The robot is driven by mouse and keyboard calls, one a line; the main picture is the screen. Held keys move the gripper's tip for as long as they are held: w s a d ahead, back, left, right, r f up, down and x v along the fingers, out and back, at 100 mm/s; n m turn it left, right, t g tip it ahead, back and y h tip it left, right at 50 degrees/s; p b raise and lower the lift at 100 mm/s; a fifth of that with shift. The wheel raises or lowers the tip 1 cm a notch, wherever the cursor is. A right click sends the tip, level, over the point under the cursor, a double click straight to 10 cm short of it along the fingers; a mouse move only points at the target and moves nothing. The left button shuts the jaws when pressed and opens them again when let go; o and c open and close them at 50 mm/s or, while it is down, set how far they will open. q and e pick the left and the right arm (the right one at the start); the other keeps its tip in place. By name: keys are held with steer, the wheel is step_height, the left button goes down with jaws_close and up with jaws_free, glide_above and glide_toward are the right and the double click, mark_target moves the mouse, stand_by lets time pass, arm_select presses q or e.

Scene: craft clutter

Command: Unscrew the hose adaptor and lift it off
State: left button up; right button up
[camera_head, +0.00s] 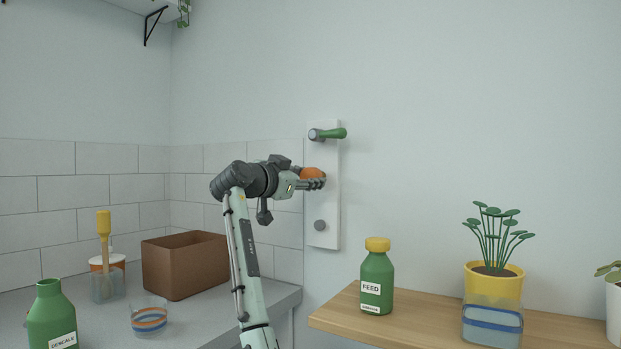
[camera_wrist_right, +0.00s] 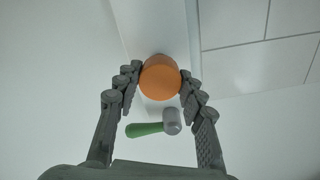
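The hose adaptor (camera_head: 313,173) is an orange round piece on the front of a white wall panel (camera_head: 323,212). In the right wrist view the adaptor (camera_wrist_right: 160,78) shows its round end between the fingers. My right gripper (camera_head: 317,184) is at the panel. In its wrist view the two fingertips of the right gripper (camera_wrist_right: 159,76) lie against opposite sides of the adaptor, with no clear gap. The fingers hide part of the adaptor in the head view. My left gripper is not in view.
A green-handled lever (camera_head: 333,133) sticks out of the panel above the adaptor, close to my fingers. A grey knob (camera_head: 320,225) sits below it. A feed bottle (camera_head: 377,278) and a potted plant (camera_head: 493,283) stand on the wooden shelf. A brown box (camera_head: 184,270) is on the left counter.

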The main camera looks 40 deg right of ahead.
mark_target(307, 177)
jaws_close()
steer(key=n, duration=0.7)
steer(key=shift+n, duration=0.3)
steer(key=shift+s+a, duration=0.25)
steer(key=shift+a, duration=0.4)
steer(key=shift+b+v, duration=0.45)
steer(key=shift+v, duration=1.7)
